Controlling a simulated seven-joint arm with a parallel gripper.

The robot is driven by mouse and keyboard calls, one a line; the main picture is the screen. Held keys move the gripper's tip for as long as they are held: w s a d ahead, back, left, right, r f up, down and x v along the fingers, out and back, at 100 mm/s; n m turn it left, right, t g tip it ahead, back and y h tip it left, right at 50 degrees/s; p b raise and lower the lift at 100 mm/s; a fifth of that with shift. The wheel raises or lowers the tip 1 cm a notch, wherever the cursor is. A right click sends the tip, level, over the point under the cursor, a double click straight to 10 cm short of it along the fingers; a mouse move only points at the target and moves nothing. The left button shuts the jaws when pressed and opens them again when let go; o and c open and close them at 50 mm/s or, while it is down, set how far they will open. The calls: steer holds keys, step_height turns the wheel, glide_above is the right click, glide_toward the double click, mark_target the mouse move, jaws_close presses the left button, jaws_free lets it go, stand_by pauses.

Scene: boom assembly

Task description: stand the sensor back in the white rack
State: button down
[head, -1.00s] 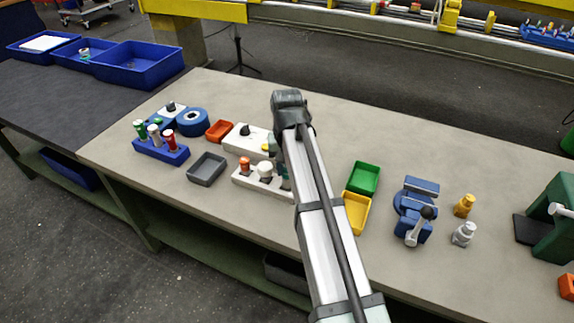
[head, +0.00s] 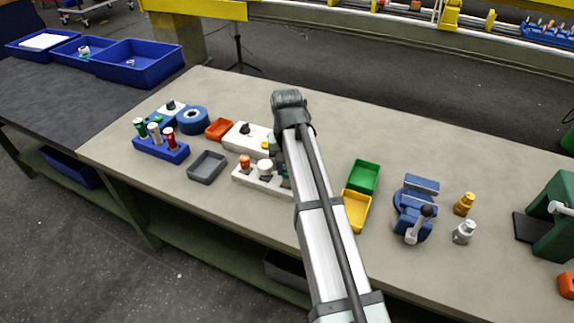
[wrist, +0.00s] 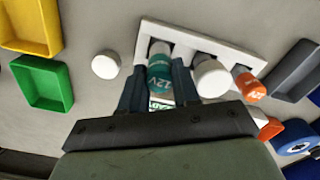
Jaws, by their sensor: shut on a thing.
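My gripper (wrist: 158,88) points down and is shut on a teal sensor (wrist: 160,66) with white lettering, one dark finger on each side. The sensor is upright at the left end of the white rack (wrist: 182,38) in the wrist view. Its lower end is hidden, so I cannot tell whether it is fully seated. The rack also holds a white-capped piece (wrist: 211,77) and an orange-topped piece (wrist: 249,86). In the head view the white rack (head: 240,178) shows left of my arm, which hides its right end and most of the sensor.
A white round cap (wrist: 105,65) is close to the rack's left end. Green (head: 363,176) and yellow (head: 356,211) bins stand right of my arm. A grey bin (head: 207,167), a blue rack (head: 160,150) and a white box with a black knob (head: 238,137) stand to the left.

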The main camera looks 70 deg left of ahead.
steer(key=shift+f, duration=1.15)
steer(key=c, duration=0.7)
jaws_free()
steer(key=shift+c, duration=0.2)
steer(key=shift+r, duration=0.15)
steer(key=shift+r, duration=3.4)
